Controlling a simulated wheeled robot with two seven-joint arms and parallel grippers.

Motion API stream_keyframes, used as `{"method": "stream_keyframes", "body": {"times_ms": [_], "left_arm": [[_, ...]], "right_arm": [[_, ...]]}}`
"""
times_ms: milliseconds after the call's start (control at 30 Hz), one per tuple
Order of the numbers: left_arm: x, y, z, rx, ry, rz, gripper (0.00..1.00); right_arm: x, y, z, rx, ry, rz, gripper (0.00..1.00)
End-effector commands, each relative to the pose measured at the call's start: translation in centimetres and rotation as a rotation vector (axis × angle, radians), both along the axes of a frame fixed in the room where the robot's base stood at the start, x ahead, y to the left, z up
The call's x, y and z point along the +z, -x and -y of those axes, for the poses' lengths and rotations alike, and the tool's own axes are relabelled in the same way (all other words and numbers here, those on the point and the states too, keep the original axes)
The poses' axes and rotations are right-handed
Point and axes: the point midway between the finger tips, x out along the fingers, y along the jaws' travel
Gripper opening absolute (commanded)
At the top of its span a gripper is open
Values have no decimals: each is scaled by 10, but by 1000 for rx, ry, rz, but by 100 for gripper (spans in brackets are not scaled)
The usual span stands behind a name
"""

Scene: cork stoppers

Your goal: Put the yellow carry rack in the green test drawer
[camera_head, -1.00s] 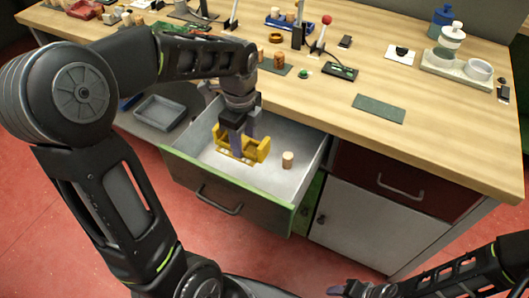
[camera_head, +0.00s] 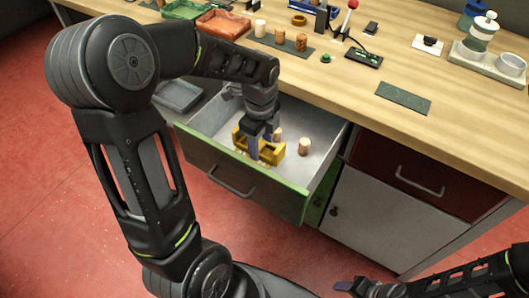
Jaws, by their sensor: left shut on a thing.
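The yellow carry rack (camera_head: 272,153) is inside the open green-edged drawer (camera_head: 285,197), low near its floor. I cannot tell whether it touches the floor. My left gripper (camera_head: 262,149) reaches down into the drawer and is shut on the rack; its fingers hide part of it. One cork stopper (camera_head: 304,146) stands in the drawer to the right of the rack. Another cork (camera_head: 278,134) shows just behind the rack. My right gripper (camera_head: 358,288) is at the bottom edge, away from the drawer, and its jaws are unclear.
The wooden worktop (camera_head: 440,135) lies behind the drawer, with several corks on a dark mat (camera_head: 285,42), a red-knobbed lever (camera_head: 350,12) and a green mat (camera_head: 403,97). A grey tray (camera_head: 180,95) is left of the drawer. A closed red drawer (camera_head: 420,170) is to the right.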

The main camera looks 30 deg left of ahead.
Motion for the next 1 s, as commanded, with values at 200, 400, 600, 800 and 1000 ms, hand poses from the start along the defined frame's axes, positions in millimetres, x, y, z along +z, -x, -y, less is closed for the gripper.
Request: {"method": "stream_keyframes", "body": {"times_ms": [200,400,600,800,1000], "left_arm": [[-20,0,0,-1,0,2,0],[-20,-1,0,-1,0,2,0],[-38,1,0,-1,0,-2,0],[-57,0,0,0,-1,1,0],[-57,-1,0,0,0,2,0]], "right_arm": [[-3,0,0,0,0,0,52],[-2,0,0,0,0,0,52],[-6,0,0,0,0,0,52],[-8,0,0,0,0,0,52],[-7,0,0,0,0,0,52]]}}
